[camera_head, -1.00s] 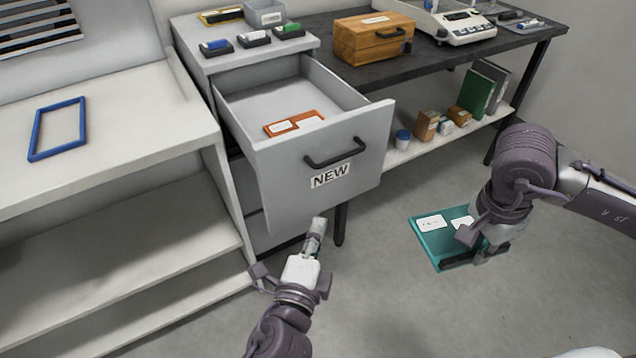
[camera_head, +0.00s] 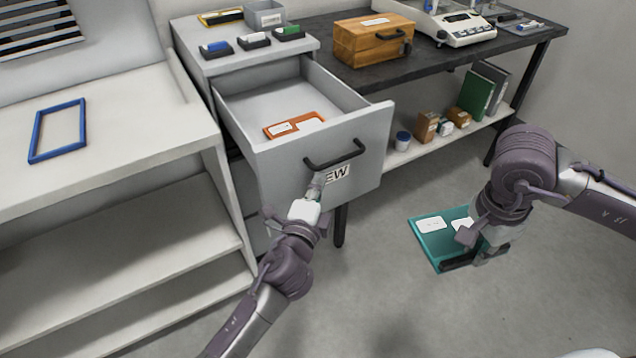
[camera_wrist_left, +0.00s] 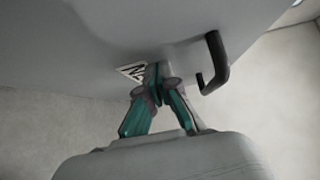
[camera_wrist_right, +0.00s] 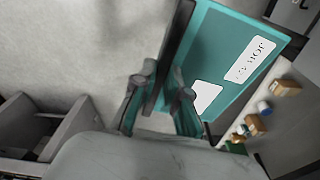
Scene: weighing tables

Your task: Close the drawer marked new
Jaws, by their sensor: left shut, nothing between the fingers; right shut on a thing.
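The drawer marked NEW (camera_head: 275,182) is pulled out of the grey cabinet, with a black handle (camera_head: 335,158) on its front. An orange labelled thing (camera_head: 292,124) lies inside it. My left gripper (camera_head: 318,182) is shut and empty, in front of the drawer face just below the handle, hiding part of the label. In the left wrist view the fingertips are at the label (camera_wrist_left: 130,71), beside the handle (camera_wrist_left: 215,65); I cannot tell if they touch the face. My right gripper (camera_head: 490,252) is shut on a teal folder (camera_head: 432,240), which also shows in the right wrist view (camera_wrist_right: 215,45).
A wooden box (camera_head: 365,42) and a scale (camera_head: 465,30) stand on the dark table. A white shelf unit with a blue frame (camera_head: 38,140) is on the left. The floor before the drawer is open.

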